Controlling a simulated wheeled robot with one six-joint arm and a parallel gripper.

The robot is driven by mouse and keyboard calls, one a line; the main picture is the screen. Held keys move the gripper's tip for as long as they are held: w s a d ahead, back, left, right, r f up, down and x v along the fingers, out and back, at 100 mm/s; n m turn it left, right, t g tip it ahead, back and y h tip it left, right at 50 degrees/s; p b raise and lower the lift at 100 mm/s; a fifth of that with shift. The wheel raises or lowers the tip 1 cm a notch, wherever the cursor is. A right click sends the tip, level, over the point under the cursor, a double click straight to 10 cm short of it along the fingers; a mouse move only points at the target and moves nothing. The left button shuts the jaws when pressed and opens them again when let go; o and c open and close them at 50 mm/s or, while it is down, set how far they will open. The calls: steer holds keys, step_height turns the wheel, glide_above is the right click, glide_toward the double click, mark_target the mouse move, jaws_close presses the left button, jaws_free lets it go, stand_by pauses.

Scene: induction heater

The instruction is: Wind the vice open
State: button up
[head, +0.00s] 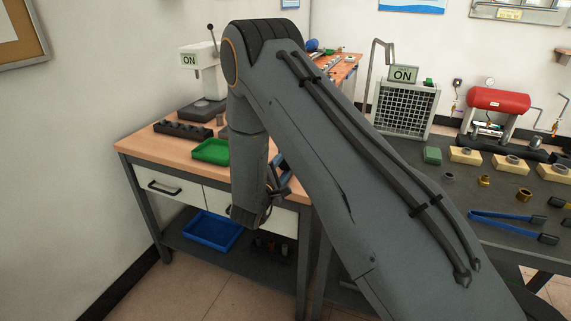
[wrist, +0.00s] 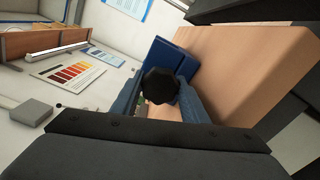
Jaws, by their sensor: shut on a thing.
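The blue vice (wrist: 172,53) is at the edge of the wooden bench in the wrist view. In the head view only a small blue part of it (head: 283,163) shows beside my arm. A black knob (wrist: 159,86), which looks like the end of the vice's handle, is in front of the vice. My gripper (wrist: 160,96) is shut on this knob, with one finger on each side of it. My arm hides most of the vice in the head view. How far apart the vice jaws are cannot be told.
The wooden bench (head: 140,142) carries a green tray (head: 211,151), a dark block with holes (head: 183,130) and a white press (head: 204,70). A blue bin (head: 213,230) is on the shelf below. A dark table with rings and blue-handled tongs (head: 505,218) stands at the right.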

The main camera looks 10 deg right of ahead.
steer(key=shift+s+d+f+n, duration=0.1)
steer(key=shift+d+f+n, duration=0.05)
steer(key=shift+n, duration=0.15)
steer(key=o, duration=1)
steer(key=b+v, duration=0.1)
steer(key=v, duration=0.7)
steer(key=shift+b, duration=0.4)
